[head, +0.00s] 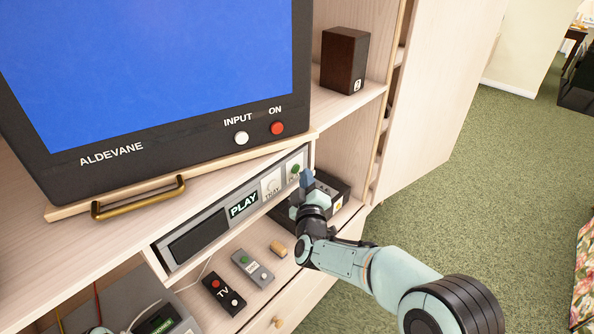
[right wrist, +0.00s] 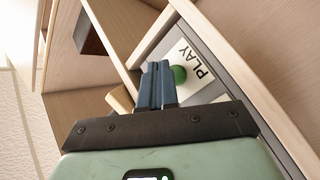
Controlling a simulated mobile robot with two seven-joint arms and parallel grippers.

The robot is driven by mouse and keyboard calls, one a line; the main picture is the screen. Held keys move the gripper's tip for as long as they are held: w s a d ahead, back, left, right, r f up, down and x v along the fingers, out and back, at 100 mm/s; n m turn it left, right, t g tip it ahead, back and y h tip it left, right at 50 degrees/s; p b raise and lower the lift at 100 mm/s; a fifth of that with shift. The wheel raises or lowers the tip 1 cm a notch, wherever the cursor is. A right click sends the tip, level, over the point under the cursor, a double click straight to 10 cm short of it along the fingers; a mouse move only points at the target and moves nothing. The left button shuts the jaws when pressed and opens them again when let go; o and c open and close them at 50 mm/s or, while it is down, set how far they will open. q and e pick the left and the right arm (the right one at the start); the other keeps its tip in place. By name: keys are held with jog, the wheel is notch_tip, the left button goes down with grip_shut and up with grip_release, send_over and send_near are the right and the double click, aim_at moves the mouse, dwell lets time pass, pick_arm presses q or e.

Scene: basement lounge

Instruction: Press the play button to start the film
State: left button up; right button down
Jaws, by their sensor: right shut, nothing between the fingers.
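The player (head: 208,228) is a grey unit in the slot under the television. Its green play button (head: 295,169) is at its right end, and shows in the right wrist view (right wrist: 179,74) on a white plate marked PLAY. The television screen (head: 150,60) is plain blue. My right gripper (head: 307,178) is shut and empty, with its blue fingertips (right wrist: 157,66) right beside the green button. I cannot tell whether they touch it.
A white tray button (head: 271,185) sits left of the play button. A dark box (head: 328,190) stands behind my right gripper. A brass handle (head: 138,197) juts out under the television.

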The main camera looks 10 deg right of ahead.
pick_arm(q)
jog(key=shift+s+f+b, duration=0.2)
jog(key=shift+f+b, duration=0.3)
jog(key=shift+f, duration=0.05)
jog(key=shift+s+f+b, duration=0.15)
jog(key=shift+f+b, duration=0.3)
jog(key=shift+f, duration=0.1)
pick_arm(e)
jog(key=s+d, duration=0.1)
jog(key=s, duration=0.1)
jog(key=s+d, duration=0.2)
jog(key=shift+s+d, duration=0.2)
jog(key=shift+d, duration=0.05)
